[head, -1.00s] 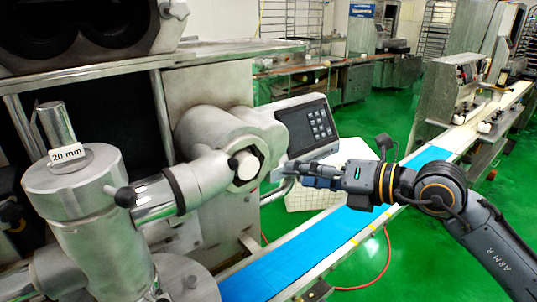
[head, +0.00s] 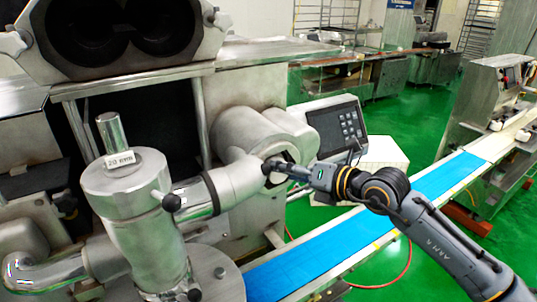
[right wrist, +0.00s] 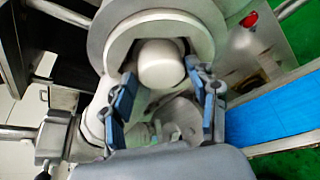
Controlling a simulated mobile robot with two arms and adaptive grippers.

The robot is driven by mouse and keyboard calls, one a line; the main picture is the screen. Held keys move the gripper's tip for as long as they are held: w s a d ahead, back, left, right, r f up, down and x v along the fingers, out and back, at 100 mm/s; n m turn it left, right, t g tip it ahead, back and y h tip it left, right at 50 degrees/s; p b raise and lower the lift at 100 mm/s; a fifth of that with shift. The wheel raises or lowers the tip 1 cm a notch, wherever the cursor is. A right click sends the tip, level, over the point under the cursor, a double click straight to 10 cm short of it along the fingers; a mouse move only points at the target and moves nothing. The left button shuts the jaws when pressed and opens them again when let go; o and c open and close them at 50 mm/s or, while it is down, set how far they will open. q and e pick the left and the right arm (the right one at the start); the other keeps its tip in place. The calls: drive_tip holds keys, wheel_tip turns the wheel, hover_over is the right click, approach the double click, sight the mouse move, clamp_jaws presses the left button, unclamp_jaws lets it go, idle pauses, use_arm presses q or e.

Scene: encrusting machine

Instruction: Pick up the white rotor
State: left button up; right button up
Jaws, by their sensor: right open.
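The white rotor (right wrist: 162,66) is a short, rounded white cylinder in the round opening of the machine's metal housing in the right wrist view. My right gripper (right wrist: 161,78) is open, with one blue-padded finger to either side of the rotor; I cannot tell whether they touch it. In the head view my right gripper (head: 284,166) reaches in from the right to the housing (head: 240,134), and it hides most or all of the rotor there. My left gripper is not in view.
A metal cylinder labelled 20 mm (head: 122,185) and a pipe stand left of the housing. A keypad panel (head: 338,127) is just behind my right gripper. A blue conveyor belt (head: 330,250) runs below my right arm. Open green floor (head: 420,125) lies behind.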

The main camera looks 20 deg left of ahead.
drive_tip(key=shift+x, duration=0.9)
drive_tip(key=shift+d, duration=0.15)
drive_tip(key=shift+c, duration=0.9)
drive_tip(key=c, duration=0.9)
drive_tip(key=shift+c, duration=0.2)
